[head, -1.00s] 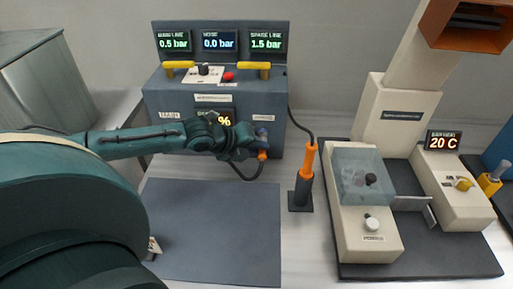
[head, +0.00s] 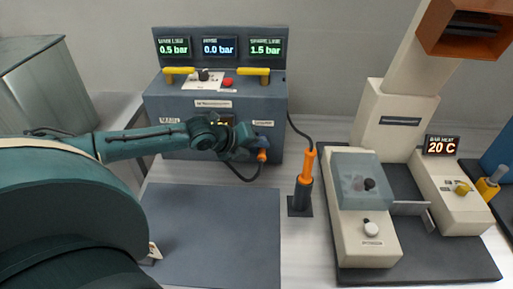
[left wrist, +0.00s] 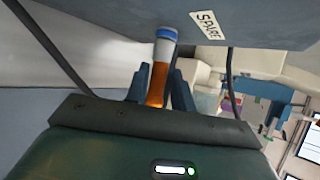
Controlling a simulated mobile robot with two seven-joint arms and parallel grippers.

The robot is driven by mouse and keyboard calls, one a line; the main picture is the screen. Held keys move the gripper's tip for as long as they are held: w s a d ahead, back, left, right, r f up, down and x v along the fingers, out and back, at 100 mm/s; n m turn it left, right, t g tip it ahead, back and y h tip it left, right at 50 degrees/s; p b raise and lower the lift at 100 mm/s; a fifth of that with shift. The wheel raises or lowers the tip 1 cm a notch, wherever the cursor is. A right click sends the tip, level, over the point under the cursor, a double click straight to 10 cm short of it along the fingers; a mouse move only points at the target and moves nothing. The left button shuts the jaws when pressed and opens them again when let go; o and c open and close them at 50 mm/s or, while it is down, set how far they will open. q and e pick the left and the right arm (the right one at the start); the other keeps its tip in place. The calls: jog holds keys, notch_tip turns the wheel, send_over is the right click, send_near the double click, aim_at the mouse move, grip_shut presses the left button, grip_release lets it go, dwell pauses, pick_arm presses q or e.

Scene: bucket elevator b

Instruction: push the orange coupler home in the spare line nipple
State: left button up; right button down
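The orange coupler (head: 262,156) sits low at the right of the front of the dark blue-grey panel box, with a black hose below it. In the left wrist view the coupler (left wrist: 157,84) stands between my two finger pads, below a pale collar and a blue ring (left wrist: 166,34) under the box. The label SPARE (left wrist: 208,25) is beside it. My left gripper (head: 253,148) appears shut on the coupler; the wrist view shows a finger close on each side. The nipple is mostly hidden, and I cannot tell how deep the coupler sits. My right gripper is not in view.
The panel box (head: 190,98) carries yellow handles, a red knob and displays; the spare line reads 1.5 bar. An orange-handled tool (head: 305,165) stands in a dark holder to the right. A cream machine (head: 365,255) stands farther right. The grey mat (head: 215,235) is clear.

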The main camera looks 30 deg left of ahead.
pick_arm(q)
jog(key=o, duration=0.3)
jog(key=shift+o, duration=0.2)
jog(key=shift+f, duration=0.1)
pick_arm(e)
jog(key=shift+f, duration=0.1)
pick_arm(q)
jog(key=b+v, duration=0.2)
jog(key=v, duration=1.1)
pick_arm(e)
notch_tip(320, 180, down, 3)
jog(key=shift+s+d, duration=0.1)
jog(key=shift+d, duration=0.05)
pick_arm(q)
jog(key=shift+s, duration=0.1)
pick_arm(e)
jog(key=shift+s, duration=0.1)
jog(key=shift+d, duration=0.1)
